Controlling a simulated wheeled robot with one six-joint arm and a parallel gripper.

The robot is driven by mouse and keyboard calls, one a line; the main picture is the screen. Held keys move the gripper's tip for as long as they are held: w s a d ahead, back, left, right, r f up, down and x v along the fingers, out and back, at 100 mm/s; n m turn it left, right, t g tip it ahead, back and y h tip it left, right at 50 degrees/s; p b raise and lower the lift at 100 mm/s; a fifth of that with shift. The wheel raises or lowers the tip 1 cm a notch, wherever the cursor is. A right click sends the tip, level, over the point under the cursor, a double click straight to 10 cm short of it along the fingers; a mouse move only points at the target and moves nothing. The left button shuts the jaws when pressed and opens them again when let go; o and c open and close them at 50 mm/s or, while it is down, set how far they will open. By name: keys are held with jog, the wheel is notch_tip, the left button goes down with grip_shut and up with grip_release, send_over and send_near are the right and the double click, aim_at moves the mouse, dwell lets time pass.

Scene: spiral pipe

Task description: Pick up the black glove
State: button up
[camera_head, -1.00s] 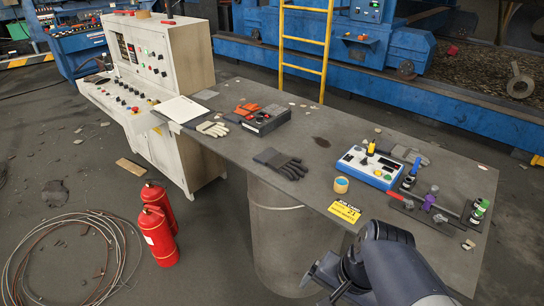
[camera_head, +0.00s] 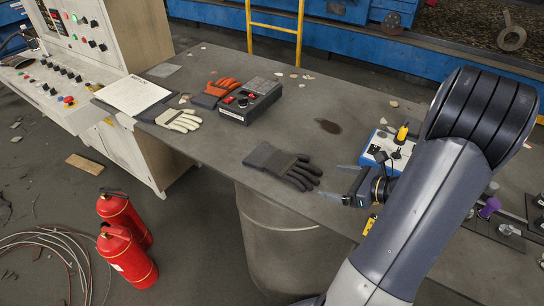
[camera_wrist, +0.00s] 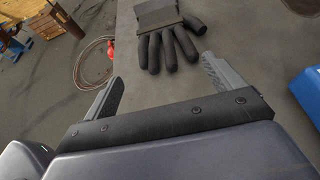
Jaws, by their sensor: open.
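The black glove (camera_head: 282,166) lies flat near the front edge of the grey table, its cuff to the left and fingers to the right. In the wrist view the glove (camera_wrist: 160,30) lies beyond my open jaws, fingers towards me, with its cuff at the top edge. My gripper (camera_head: 343,182) is just right of the glove's fingertips in the head view, apart from it. Its two fingers show in the wrist view (camera_wrist: 157,76) spread wide, with nothing between them. My arm hides part of the table's right side.
A white-and-grey glove (camera_head: 178,120), an orange glove (camera_head: 222,87) and a black control box (camera_head: 250,100) lie on the table (camera_head: 215,150) further left. A blue-and-white box (camera_head: 380,150) stands behind my gripper. Red extinguishers (camera_head: 125,255) stand on the floor.

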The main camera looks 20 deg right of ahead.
aim_at(302, 174)
jog(key=shift+w+f, duration=0.15)
jog(key=shift+w, duration=0.25)
jog(key=p+x, duration=0.1)
jog(key=x, duration=0.9)
jog(key=shift+a+p, duration=0.1)
jog(key=shift+p, duration=0.2)
jog(key=shift+c, duration=0.3)
jog(key=c, duration=0.6)
